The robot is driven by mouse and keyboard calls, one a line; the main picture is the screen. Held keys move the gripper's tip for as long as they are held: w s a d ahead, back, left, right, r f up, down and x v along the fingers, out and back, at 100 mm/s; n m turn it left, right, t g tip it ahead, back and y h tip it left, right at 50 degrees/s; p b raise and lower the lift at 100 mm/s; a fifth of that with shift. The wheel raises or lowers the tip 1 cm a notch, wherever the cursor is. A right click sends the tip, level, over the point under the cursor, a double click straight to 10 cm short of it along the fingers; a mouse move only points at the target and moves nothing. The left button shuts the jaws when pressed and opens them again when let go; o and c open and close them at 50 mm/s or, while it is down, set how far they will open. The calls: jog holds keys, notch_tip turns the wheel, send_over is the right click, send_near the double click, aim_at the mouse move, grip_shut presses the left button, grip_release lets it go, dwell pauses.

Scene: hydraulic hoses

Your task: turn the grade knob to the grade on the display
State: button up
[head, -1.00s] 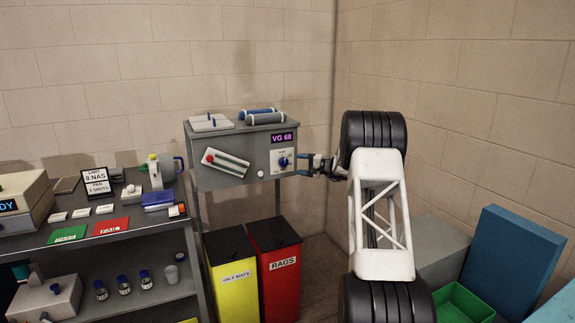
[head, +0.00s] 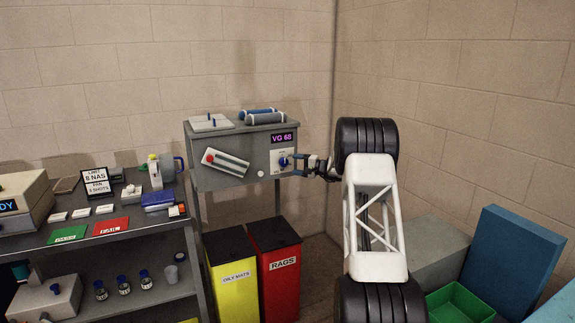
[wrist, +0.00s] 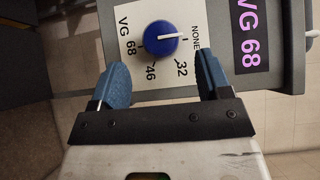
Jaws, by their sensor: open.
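The display (head: 283,138) on the grey bench unit reads VG 68 in purple, and it shows sideways in the wrist view (wrist: 248,37). The grade knob (wrist: 160,41) is round and blue on a white plate marked NONE, 32, 46 and VG 68. Its white pointer line points at NONE, on the right in the wrist view. In the head view the knob (head: 284,161) is just left of my gripper (head: 300,163). My gripper (wrist: 162,62) is open and empty. Its blue fingertips are spread wider than the knob, with the knob ahead between them; I see no contact.
The unit's front also carries a tilted panel with a red knob (head: 210,158) and a small white button (head: 261,173). Blue-ended cylinders (head: 264,118) lie on top. Yellow (head: 231,280) and red (head: 275,275) bins stand below. A cluttered bench (head: 150,222) is at left.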

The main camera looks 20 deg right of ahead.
aim_at(286, 163)
jog(key=shift+x, duration=2.4)
jog(key=c, duration=0.9)
